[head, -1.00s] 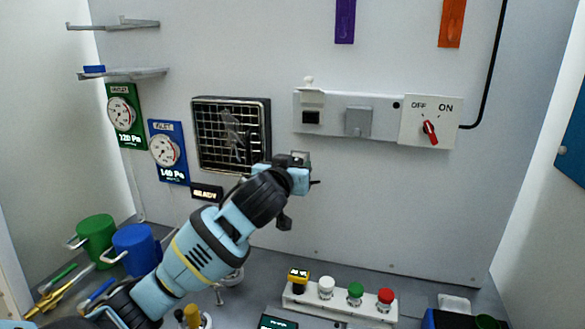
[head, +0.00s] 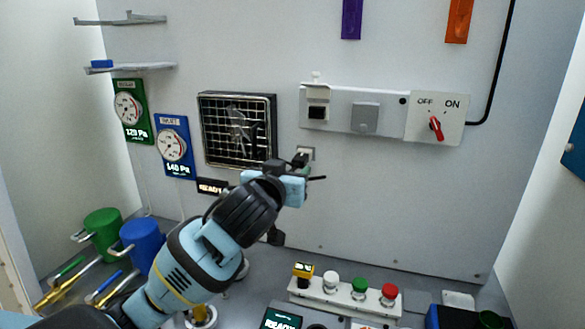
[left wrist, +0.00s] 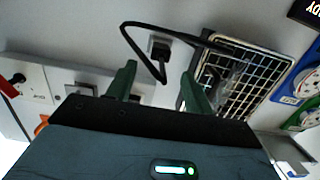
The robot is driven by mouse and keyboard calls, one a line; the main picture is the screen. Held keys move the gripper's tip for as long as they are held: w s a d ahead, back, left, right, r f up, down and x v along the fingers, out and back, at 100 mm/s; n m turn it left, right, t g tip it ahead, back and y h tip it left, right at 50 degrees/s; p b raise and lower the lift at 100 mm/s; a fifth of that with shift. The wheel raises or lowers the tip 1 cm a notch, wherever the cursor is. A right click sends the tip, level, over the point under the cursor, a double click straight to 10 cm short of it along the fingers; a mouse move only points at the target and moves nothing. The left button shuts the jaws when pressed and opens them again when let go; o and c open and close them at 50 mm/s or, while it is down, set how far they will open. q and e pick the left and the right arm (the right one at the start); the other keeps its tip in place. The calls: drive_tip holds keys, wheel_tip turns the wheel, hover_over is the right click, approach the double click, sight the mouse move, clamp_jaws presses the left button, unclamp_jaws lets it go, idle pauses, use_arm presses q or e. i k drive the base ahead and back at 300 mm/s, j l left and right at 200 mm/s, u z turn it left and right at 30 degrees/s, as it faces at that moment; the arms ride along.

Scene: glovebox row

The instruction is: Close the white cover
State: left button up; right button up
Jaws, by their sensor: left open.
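The white cover (head: 317,95) stands raised, with a small knob on top, above a black socket (head: 317,113) at the left end of the wall strip. A grey cover (head: 365,118) beside it on the strip lies flat. My left gripper (head: 304,170) is open and empty, below the strip's left end and apart from the white cover. In the left wrist view its green fingers (left wrist: 158,88) are spread. The white cover is hard to make out there, partly behind a finger. My right gripper is not in view.
A wall outlet with a black cable (left wrist: 160,46) is close to the fingers. A grille (head: 237,130) is left of the gripper. A red OFF/ON switch (head: 436,127) is at the strip's right end. A button row (head: 345,293) stands below. The wall right of the gripper is clear.

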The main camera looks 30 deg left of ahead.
sight(316, 90)
drive_tip(key=k+l, duration=0.15)
drive_tip(key=k, duration=0.35)
drive_tip(key=k+l, duration=0.2)
drive_tip(key=k, duration=0.3)
